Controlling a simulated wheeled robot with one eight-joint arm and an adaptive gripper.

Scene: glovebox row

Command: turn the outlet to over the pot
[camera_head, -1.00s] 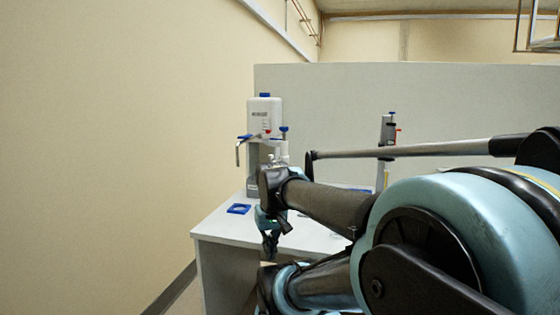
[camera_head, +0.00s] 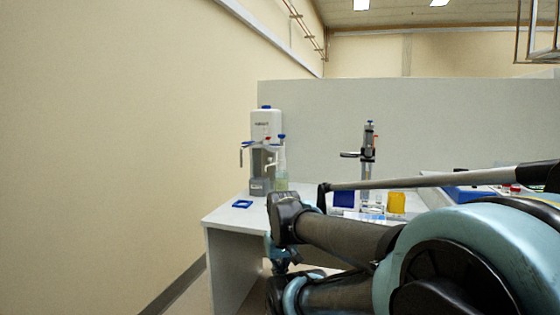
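A white tank (camera_head: 265,124) with a blue cap stands on a grey base at the back left of the table. A bent grey outlet pipe (camera_head: 241,156) hangs on its left side, below a blue lever. The outlet points down over the table's left part, above and behind a blue square frame (camera_head: 243,204) lying flat. I cannot make out a pot for certain. My gripper (camera_head: 283,264) is low in front of the table edge, apart from the tank and outlet. My arm partly covers it, and its fingers are too small and dark to read.
A bottle with pale green liquid (camera_head: 281,182) stands beside the tank. A stand with a column (camera_head: 368,145), small clear vessels (camera_head: 372,211) and a yellow block (camera_head: 396,203) are farther right. A partition (camera_head: 420,125) rises behind; a beige wall is left.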

